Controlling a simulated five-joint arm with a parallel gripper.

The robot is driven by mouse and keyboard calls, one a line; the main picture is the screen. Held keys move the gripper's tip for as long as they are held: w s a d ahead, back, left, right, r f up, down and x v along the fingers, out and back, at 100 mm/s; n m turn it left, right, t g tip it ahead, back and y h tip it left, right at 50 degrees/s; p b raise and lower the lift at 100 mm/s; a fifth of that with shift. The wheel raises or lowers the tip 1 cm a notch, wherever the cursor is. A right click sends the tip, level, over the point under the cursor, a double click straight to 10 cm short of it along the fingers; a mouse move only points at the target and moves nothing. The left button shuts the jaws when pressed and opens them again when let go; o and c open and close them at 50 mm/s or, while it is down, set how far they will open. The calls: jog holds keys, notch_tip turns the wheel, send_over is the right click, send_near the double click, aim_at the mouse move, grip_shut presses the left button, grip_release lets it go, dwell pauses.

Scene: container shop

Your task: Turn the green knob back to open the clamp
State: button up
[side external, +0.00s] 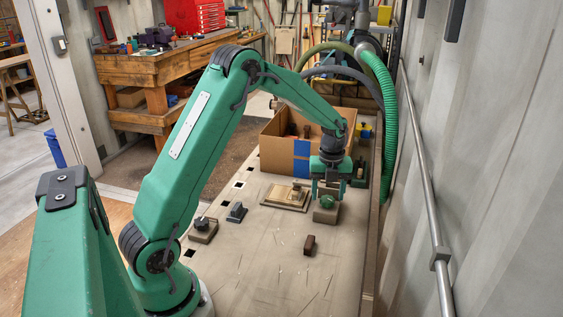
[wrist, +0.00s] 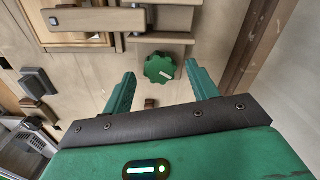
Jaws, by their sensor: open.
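The green knob (side external: 327,202) is a lobed wheel on a small block-shaped clamp (side external: 325,215) on the bench. In the wrist view the knob (wrist: 160,68) shows a pale line mark on its face, slanting down to the right. Parts of the clamp (wrist: 162,38) show just above it there. My gripper (wrist: 160,72) is open, with one green finger on each side of the knob and a visible gap on both sides. In the side view my gripper (side external: 328,187) points down over the knob. The exact height between fingertips and knob is hard to tell.
A wooden board fixture (side external: 286,197) stands just left of the clamp. A block with a dark knob (side external: 203,229) and a grey block (side external: 236,212) are farther left. A brown block (side external: 309,245) lies in front. A cardboard box (side external: 285,150) stands behind. The front bench is mostly clear.

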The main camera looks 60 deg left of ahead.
jog(key=shift+f, duration=0.6)
jog(key=c, duration=1)
